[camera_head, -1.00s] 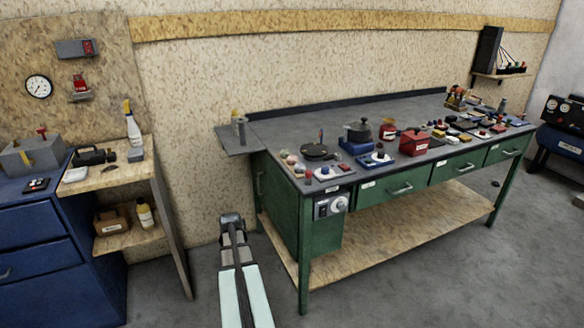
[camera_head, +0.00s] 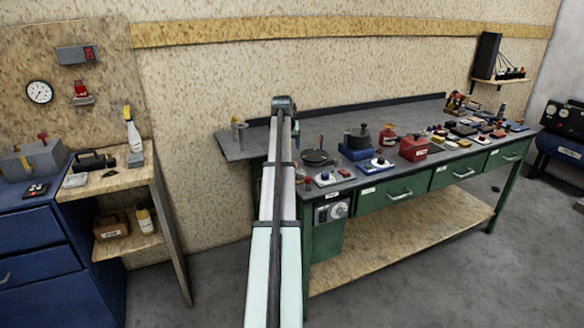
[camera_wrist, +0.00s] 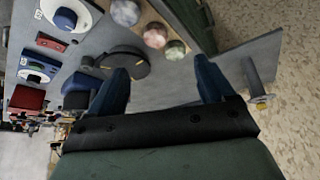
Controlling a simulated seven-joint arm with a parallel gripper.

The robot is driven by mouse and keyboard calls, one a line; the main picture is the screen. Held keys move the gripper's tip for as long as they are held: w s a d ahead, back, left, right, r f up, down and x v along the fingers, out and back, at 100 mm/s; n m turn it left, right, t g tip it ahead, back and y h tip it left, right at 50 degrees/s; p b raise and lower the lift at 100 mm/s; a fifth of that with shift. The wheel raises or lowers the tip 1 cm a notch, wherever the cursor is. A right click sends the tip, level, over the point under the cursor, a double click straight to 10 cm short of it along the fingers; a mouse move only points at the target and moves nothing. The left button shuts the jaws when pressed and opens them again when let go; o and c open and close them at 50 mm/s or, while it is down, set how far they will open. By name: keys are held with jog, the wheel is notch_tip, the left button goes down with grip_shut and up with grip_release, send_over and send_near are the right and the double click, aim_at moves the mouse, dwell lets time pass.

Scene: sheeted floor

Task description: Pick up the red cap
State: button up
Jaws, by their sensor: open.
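I cannot pick out the red cap for certain. A small red piece (camera_head: 309,182) stands at the near left end of the green workbench (camera_head: 400,112), beside my arm, too small to identify. A dark round pan-like item (camera_wrist: 125,62) lies just past the left fingertip. In the head view my arm hides part of the bench's left end.
Three mottled balls, one reddish (camera_wrist: 155,35), lie near the bench edge. A red box (camera_head: 414,148) and a dark pot on a blue base (camera_head: 357,142) stand farther right, with many small items beyond. A grey side shelf (camera_head: 236,146) juts left. The bench's back strip is clear.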

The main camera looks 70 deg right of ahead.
jog(key=shift+m+g+y, duration=0.3)
jog(key=shift+m, duration=0.6)
jog(key=x, duration=0.5)
jog(key=d+x, duration=0.1)
jog(key=x, duration=0.8)
jog(key=shift+w+d, duration=0.1)
jog(key=shift+d, duration=0.4)
jog(key=shift+c, duration=0.2)
jog(key=c, duration=1.2)
